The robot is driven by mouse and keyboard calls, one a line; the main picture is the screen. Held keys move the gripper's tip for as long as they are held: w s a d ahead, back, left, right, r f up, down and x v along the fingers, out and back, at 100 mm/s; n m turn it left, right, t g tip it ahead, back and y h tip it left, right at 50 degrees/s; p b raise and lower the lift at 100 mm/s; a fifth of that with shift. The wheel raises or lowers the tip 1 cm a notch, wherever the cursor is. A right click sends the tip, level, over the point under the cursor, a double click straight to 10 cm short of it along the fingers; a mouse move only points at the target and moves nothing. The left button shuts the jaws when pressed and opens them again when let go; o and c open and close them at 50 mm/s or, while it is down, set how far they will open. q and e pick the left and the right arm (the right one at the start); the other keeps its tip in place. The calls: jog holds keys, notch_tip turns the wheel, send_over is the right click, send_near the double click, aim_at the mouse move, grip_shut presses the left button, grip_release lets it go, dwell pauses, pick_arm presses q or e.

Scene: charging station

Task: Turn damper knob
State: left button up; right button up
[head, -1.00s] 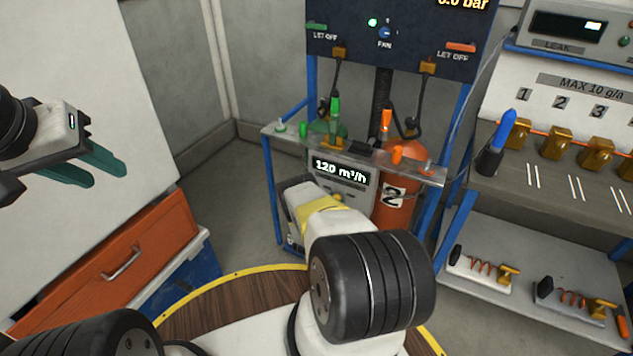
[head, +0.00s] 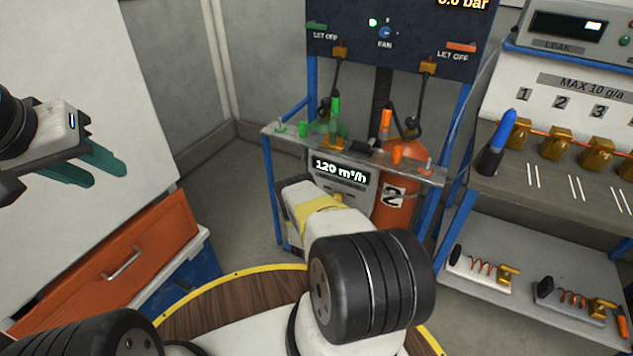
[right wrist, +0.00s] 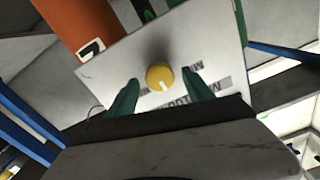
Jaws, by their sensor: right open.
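The damper knob (right wrist: 160,77) is a round yellow dial with a white pointer mark, on a pale panel (right wrist: 215,45) with printed markings, seen in the right wrist view. My right gripper (right wrist: 162,80) is open, with one green finger on each side of the knob; I cannot tell whether they touch it. In the head view a display (head: 340,172) on this unit reads 120 m³/h; the knob is not clearly visible there, and my right arm covers part of the unit. My left gripper (head: 98,172) is open and empty at the left.
An orange cylinder (head: 400,205) marked 2 stands right of the display unit. A metal shelf (head: 425,175) with green and orange parts sits above. A workbench (head: 555,190) is at the right, an orange drawer (head: 150,240) at the left.

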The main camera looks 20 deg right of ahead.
jog(key=v, duration=0.6)
jog(key=shift+a, duration=0.15)
jog(key=shift+s, duration=0.15)
